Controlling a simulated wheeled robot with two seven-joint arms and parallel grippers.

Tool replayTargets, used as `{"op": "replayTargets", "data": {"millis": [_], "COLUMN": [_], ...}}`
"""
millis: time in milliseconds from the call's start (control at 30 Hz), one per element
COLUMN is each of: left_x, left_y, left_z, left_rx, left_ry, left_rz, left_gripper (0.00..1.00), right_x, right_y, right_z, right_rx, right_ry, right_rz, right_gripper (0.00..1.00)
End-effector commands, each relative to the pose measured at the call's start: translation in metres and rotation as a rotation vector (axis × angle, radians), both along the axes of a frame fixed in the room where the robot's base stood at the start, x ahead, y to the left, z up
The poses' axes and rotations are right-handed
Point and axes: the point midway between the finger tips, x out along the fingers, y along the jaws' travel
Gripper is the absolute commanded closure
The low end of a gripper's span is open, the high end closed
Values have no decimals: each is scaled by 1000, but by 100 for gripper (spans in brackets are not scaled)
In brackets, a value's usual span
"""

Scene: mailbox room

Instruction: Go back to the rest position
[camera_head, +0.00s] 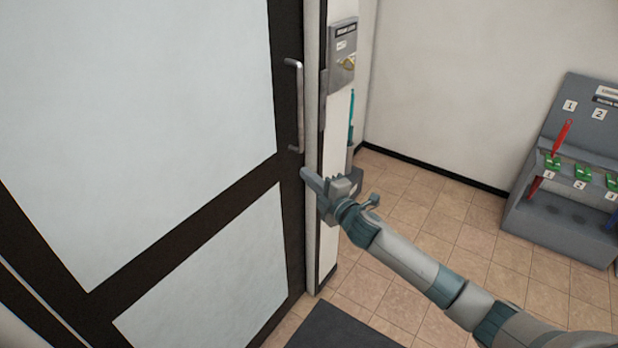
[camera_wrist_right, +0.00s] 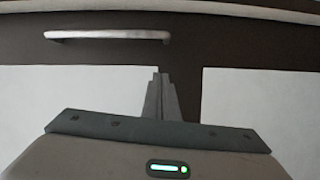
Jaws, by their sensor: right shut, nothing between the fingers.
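My right arm (camera_head: 407,264) reaches in from the lower right in the head view. My right gripper (camera_head: 307,174) is shut and empty, just below the door's vertical metal handle (camera_head: 297,105). In the right wrist view the shut fingers (camera_wrist_right: 161,96) point at the dark door frame, and the handle (camera_wrist_right: 107,36) lies beyond them, apart from the fingers. The door (camera_head: 150,100) has a dark frame and pale panels, and it looks closed. My left gripper is not in view.
A grey box with a yellow key-like piece (camera_head: 343,55) is on the wall right of the door. A grey rack (camera_head: 565,215) with numbered slots and a red tool stands at the right.

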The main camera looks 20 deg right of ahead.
Motion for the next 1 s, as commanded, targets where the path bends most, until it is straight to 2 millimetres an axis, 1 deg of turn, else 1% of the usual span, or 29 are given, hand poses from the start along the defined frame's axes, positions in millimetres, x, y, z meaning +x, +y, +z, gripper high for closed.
{"op": "replayTargets", "data": {"millis": [267,367,467,533,567,667,700,767,800,867,900,967,1000], "left_x": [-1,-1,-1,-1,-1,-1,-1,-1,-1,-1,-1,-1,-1], "left_y": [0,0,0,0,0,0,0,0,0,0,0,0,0], "left_z": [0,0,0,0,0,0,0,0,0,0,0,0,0], "left_rx": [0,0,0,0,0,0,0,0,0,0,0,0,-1], "left_ry": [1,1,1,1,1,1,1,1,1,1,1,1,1], "left_rz": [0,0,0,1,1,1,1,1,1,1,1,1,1], "left_gripper": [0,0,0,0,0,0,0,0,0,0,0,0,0], "right_x": [0,0,-1,-3,-4,-12,-16,-25,-33,-46,-56,-73,-85], "right_y": [0,-1,-4,-8,-10,-17,-21,-27,-31,-36,-40,-44,-46], "right_z": [0,-5,-20,-38,-48,-91,-112,-145,-169,-204,-227,-262,-284], "right_rx": [0,4,21,40,52,101,123,162,187,228,252,292,317], "right_ry": [0,8,34,65,82,156,191,247,286,346,385,443,480], "right_rz": [0,-2,-14,-26,-34,-65,-83,-110,-130,-161,-184,-216,-239], "right_gripper": [100,100,100,100,100,100,100,100,100,100,100,100,100]}}
